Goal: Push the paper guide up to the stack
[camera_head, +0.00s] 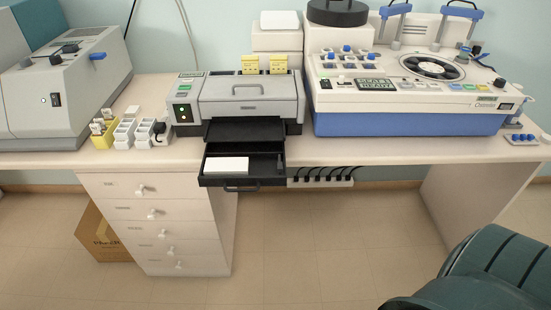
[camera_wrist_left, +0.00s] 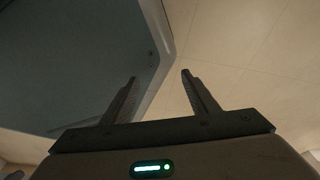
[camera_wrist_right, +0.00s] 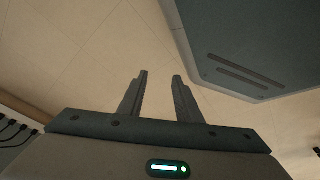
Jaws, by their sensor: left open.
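The grey printer (camera_head: 249,100) stands in the middle of the bench. Its black paper drawer (camera_head: 205,181) is pulled out over the bench's front edge. A white paper stack (camera_head: 227,164) lies in the left part of the drawer. A small dark guide (camera_head: 281,160) stands near the drawer's right side, with a gap of bare tray between it and the stack. My left gripper (camera_wrist_left: 158,75) is open and empty in the left wrist view. My right gripper (camera_wrist_right: 160,75) is open and empty in the right wrist view. Neither gripper shows in the head view.
A large white and blue machine (camera_head: 412,124) stands right of the printer. Slide racks (camera_head: 125,133) and a grey machine (camera_head: 65,85) stand to the left. A power strip (camera_head: 320,182) hangs below the bench edge. The space before the drawer is clear.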

